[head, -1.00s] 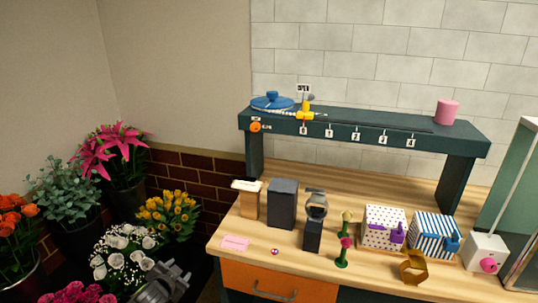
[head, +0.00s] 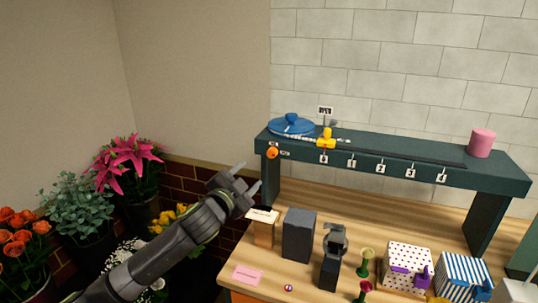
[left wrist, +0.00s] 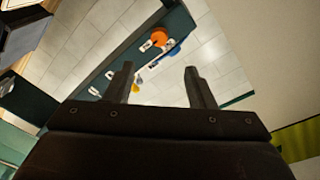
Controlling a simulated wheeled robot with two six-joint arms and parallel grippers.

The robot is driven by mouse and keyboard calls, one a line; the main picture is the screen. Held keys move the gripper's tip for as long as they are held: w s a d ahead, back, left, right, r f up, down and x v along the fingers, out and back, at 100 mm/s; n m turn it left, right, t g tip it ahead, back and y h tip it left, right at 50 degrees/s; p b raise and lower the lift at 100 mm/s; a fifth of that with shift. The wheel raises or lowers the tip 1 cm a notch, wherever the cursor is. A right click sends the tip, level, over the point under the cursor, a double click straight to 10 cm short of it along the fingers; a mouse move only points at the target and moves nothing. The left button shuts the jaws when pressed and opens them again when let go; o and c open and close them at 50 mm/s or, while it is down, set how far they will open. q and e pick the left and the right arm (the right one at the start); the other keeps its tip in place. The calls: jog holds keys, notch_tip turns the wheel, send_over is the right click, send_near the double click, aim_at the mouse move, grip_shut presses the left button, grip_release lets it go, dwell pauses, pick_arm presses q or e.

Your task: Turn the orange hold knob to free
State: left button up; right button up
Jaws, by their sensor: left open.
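The orange hold knob (head: 272,152) sits on the front face at the left end of the dark green raised shelf (head: 400,165). In the left wrist view the orange knob (left wrist: 159,37) shows beyond the fingertips, between them and higher up. My left gripper (head: 249,181) is open and empty. It is in front of, below and left of the knob, apart from it, over the left edge of the bench. The knob's exact setting is too small to read. My right gripper is not in view.
On the shelf are a blue lidded disc (head: 292,124), a yellow slider (head: 326,139) and a pink cylinder (head: 481,142). Below stand a wooden block (head: 263,231), a dark grey box (head: 299,235) and patterned boxes (head: 407,266). Potted flowers (head: 128,160) fill the left.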

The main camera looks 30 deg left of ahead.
aim_at(270, 155)
pick_arm(q)
jog(key=w+p, duration=0.1)
jog(key=w, duration=0.3)
jog(key=w+a+p, duration=0.1)
jog(key=w, duration=0.3)
jog(key=w+a+p, duration=0.1)
jog(key=w, duration=0.4)
jog(key=shift+f, duration=0.1)
jog(key=c, duration=1)
